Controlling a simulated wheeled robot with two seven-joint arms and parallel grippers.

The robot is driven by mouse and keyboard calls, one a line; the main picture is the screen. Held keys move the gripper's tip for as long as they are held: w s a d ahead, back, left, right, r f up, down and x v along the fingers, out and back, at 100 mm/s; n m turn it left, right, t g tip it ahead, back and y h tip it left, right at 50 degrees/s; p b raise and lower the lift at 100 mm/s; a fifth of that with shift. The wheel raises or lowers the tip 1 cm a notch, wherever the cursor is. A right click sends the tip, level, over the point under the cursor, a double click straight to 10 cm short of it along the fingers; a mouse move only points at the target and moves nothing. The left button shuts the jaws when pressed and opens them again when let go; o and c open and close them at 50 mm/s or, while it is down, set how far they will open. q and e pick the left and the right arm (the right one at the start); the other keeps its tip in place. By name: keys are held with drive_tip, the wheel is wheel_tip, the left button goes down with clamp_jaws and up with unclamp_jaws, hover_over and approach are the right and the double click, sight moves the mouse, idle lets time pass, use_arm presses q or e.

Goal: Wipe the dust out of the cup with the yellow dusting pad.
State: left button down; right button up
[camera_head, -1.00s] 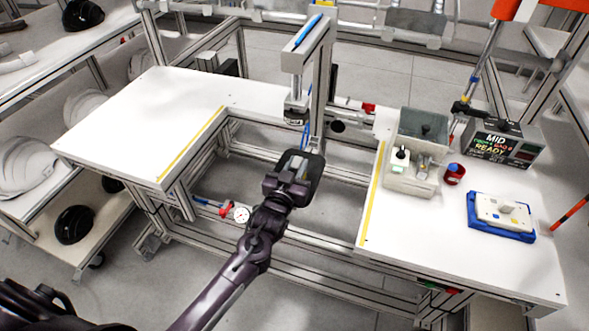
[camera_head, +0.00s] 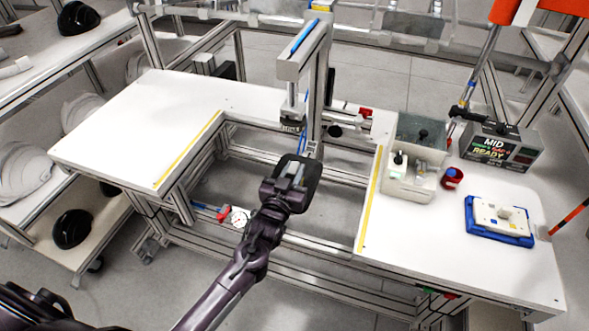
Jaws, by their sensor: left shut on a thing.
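My left gripper (camera_head: 291,184) hangs over the gap between the two white tabletops, in front of the press. It is shut on a dark rounded-square thing (camera_head: 311,176); my wrist and fingers cover part of it, so I cannot tell what it is. A small red cup (camera_head: 452,179) with a blue inside stands on the right tabletop. A cream, faintly yellowish block (camera_head: 500,217) with a knob lies on a blue tray (camera_head: 484,237) at the right; I cannot tell whether it is the dusting pad. My right gripper is not in view.
A press (camera_head: 303,62) stands behind the gap. A grey box (camera_head: 411,185) with small fittings and a display unit (camera_head: 495,149) stand on the right tabletop (camera_head: 440,260). The left tabletop (camera_head: 140,130) is clear. Helmet shells lie on shelves at the left.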

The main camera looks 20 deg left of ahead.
use_arm(q)
drive_tip(key=shift+s, duration=0.3)
drive_tip(key=shift+f, duration=0.2)
drive_tip(key=shift+w, duration=0.15)
drive_tip(key=shift+w+b, duration=0.3)
drive_tip(key=shift+b, duration=0.05)
drive_tip(key=shift+w+r, duration=0.1)
drive_tip(key=shift+r, duration=0.1)
